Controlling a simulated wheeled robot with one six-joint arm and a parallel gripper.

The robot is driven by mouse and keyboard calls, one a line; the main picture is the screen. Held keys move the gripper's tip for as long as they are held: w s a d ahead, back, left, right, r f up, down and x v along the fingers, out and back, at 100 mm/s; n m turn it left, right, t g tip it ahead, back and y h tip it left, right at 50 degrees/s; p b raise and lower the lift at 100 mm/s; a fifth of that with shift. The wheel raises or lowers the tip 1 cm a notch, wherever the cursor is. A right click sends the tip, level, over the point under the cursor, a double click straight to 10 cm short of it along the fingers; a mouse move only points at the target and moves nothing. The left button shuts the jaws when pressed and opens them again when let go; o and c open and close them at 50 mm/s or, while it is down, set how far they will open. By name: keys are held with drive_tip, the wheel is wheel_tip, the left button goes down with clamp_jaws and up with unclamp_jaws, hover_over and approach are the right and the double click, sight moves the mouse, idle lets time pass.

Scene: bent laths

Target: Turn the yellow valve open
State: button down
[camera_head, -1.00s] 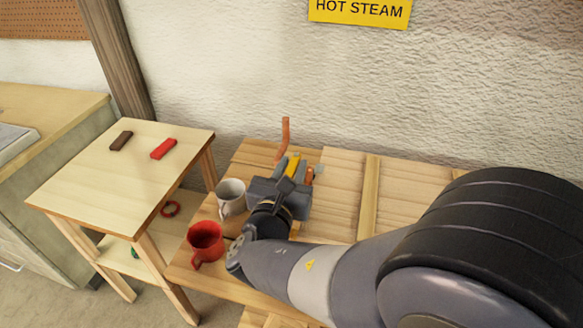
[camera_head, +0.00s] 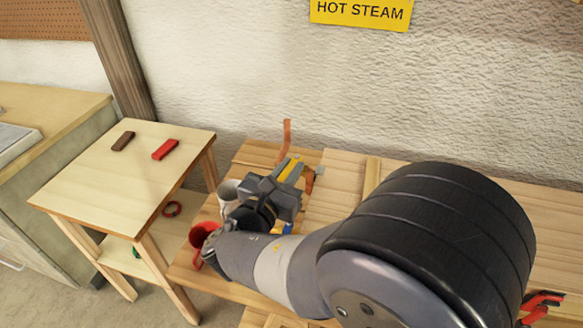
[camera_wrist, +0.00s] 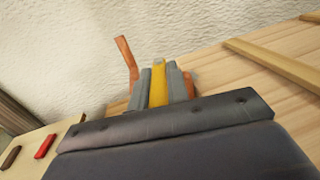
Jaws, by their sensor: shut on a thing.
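The yellow valve (camera_wrist: 159,82) shows in the wrist view as a yellow handle between the two grey fingers of my gripper (camera_wrist: 158,88). The fingers press on it from both sides. In the head view, the yellow handle (camera_head: 291,172) shows at the tip of my gripper (camera_head: 287,171), over the wooden bench. A copper pipe (camera_head: 286,138) rises just behind it, and orange-brown pipe (camera_head: 309,180) shows to its right. The valve's body is mostly hidden by my gripper and wrist.
A white mug (camera_head: 228,189) and a red mug (camera_head: 203,236) stand close to my wrist, partly hidden. A small table (camera_head: 90,190) at left bears a brown block (camera_head: 123,141) and a red block (camera_head: 165,149). A red clamp-like thing (camera_head: 541,305) shows at lower right.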

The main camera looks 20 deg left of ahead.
drive_tip(key=shift+a+m+h, duration=0.15)
drive_tip(key=shift+m+h, duration=0.35)
drive_tip(key=shift+h, duration=0.3)
drive_tip(key=c, duration=1.4)
unclamp_jaws()
drive_tip(key=shift+o, duration=0.2)
drive_tip(key=s+a+b, duration=0.1)
drive_tip(key=s, duration=0.9)
drive_tip(key=shift+s+a, duration=0.3)
drive_tip(key=shift+s, duration=0.05)
